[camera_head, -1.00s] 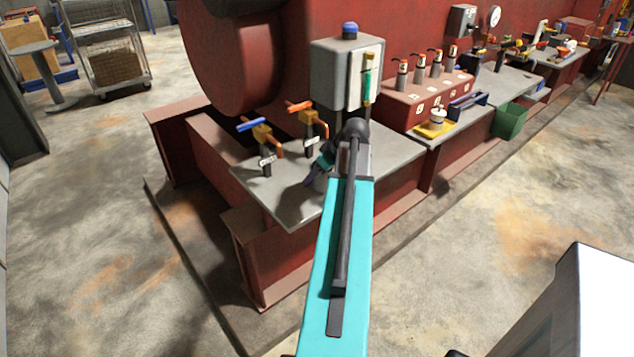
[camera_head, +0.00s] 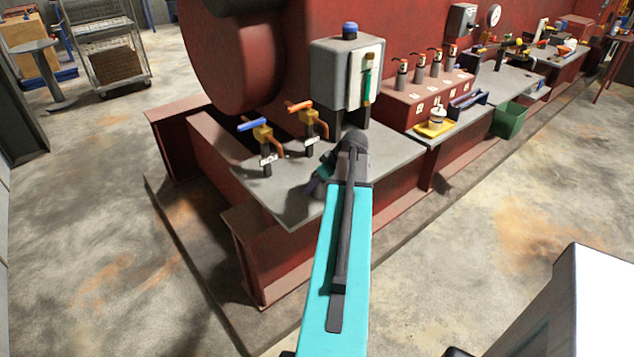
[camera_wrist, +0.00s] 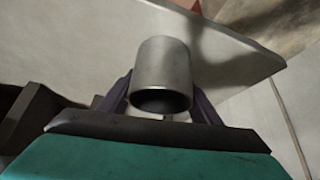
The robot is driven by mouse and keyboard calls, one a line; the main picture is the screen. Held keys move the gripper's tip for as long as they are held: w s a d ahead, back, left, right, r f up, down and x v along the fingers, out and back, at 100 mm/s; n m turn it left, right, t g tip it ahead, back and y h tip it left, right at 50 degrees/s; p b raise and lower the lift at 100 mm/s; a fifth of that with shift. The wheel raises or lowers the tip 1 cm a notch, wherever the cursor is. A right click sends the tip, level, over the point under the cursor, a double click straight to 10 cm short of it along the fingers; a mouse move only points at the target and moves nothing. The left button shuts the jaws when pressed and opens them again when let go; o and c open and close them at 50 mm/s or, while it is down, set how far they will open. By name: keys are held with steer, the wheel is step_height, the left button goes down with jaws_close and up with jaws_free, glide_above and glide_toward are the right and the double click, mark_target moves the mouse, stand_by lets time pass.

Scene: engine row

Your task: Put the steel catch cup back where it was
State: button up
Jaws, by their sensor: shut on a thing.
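The steel catch cup (camera_wrist: 162,72) is a plain grey cylinder in the wrist view, its dark round opening facing the camera. My gripper (camera_wrist: 161,90) has its purple fingers on both sides of the cup and is shut on it. A grey shelf plate lies behind the cup in the wrist view; I cannot tell whether the cup touches it. In the head view my gripper (camera_head: 314,187) is over the front part of the grey shelf (camera_head: 285,205), mostly behind my arm. The cup is hidden there.
Two valves, one with a blue handle (camera_head: 252,125) and one with an orange handle (camera_head: 299,107), stand behind my gripper. A grey box (camera_head: 335,75) stands behind my arm. A yellow tray (camera_head: 430,130) and green bin (camera_head: 508,120) are farther right.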

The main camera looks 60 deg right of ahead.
steer(key=shift+f, duration=0.15)
steer(key=o, duration=1.1)
steer(key=shift+r, duration=0.2)
steer(key=b+v, duration=0.1)
steer(key=v, duration=1.1)
steer(key=shift+b, duration=0.4)
